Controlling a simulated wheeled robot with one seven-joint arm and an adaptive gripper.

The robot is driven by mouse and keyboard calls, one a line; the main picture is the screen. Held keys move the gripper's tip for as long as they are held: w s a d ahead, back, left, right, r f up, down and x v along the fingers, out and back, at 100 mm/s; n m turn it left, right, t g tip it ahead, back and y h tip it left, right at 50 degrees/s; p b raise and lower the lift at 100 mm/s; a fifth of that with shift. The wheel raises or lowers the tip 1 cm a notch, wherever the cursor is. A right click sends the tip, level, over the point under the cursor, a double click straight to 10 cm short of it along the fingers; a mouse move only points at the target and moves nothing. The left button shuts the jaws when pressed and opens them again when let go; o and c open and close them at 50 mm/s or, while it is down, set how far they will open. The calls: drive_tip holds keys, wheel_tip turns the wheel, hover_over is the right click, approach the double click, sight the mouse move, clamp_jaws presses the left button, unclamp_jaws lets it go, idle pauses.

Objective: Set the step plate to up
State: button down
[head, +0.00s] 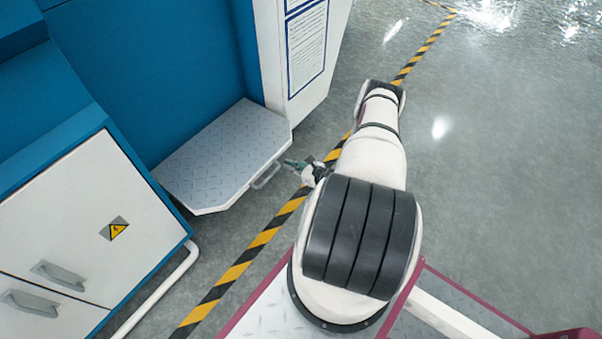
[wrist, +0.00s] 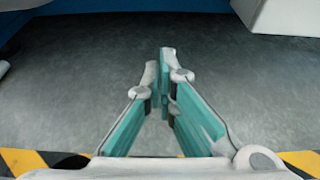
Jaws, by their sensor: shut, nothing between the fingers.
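The step plate (head: 222,152) is a grey diamond-tread panel. In the head view it lies about level, sticking out from the blue machine front in its low position. A light grey bar handle (head: 266,176) is on its outer edge. My gripper (head: 289,163) is just right of the plate's outer edge, close to the handle, its fingers pointing toward the plate. Whether it touches the handle cannot be told. In the wrist view the teal-padded fingers (wrist: 165,62) meet at the tips with nothing between them. I cannot make out the plate or handle there.
A white panel with a notice (head: 306,45) stands behind the plate. A white cabinet (head: 85,220) with handles and a warning sign is at left, with a white pipe (head: 160,290) along its foot. Black-yellow tape (head: 235,272) crosses the floor. The floor at right is open.

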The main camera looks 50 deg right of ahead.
drive_tip(key=shift+w+r+b, duration=0.15)
drive_tip(key=shift+w+r, duration=0.05)
drive_tip(key=shift+r, duration=0.8)
drive_tip(key=shift+w+r+b, duration=0.15)
drive_tip(key=shift+r, duration=0.8)
drive_tip(key=shift+r, duration=0.1)
